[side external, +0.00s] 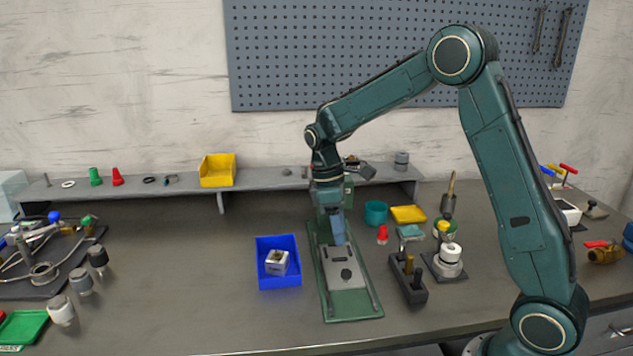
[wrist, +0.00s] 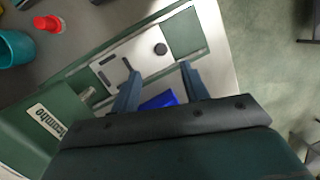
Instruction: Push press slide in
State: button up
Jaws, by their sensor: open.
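The press has a green base (side external: 350,308) with side rails. A light grey slide plate (side external: 332,285) with a dark round knob (side external: 346,273) and dark slots lies between the rails, towards the front end. The slide plate also shows in the wrist view (wrist: 120,58), along with the green press body (wrist: 40,138), which has a white label. My gripper (side external: 340,243) is above the rear part of the slide, fingers pointing down. In the wrist view my gripper (wrist: 160,70) has its fingers apart with nothing held. Whether a fingertip touches the plate cannot be told.
A blue bin (side external: 265,283) with a light block (side external: 277,262) stands left of the press. To its right are a black holder (side external: 412,293), a red piece (side external: 382,235) and a teal cup (side external: 376,213). A shelf runs behind.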

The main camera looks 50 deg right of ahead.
aim_at(346, 271)
jog(key=s+r+n+t, duration=0.1)
jog(key=n, duration=0.3)
jog(key=r+n+t, duration=0.1)
jog(key=n, duration=0.2)
jog(key=s+r+n+t, duration=0.1)
jog(key=r+n, duration=0.1)
jog(key=n, duration=0.2)
jog(key=shift+s+a+r+n, duration=0.1)
jog(key=shift+s+a+n, duration=0.05)
jog(key=shift+s+n, duration=0.2)
notch_tip(346, 271, down, 14)
jog(key=shift+r, duration=0.1)
dwell(0.4)
grip_shut()
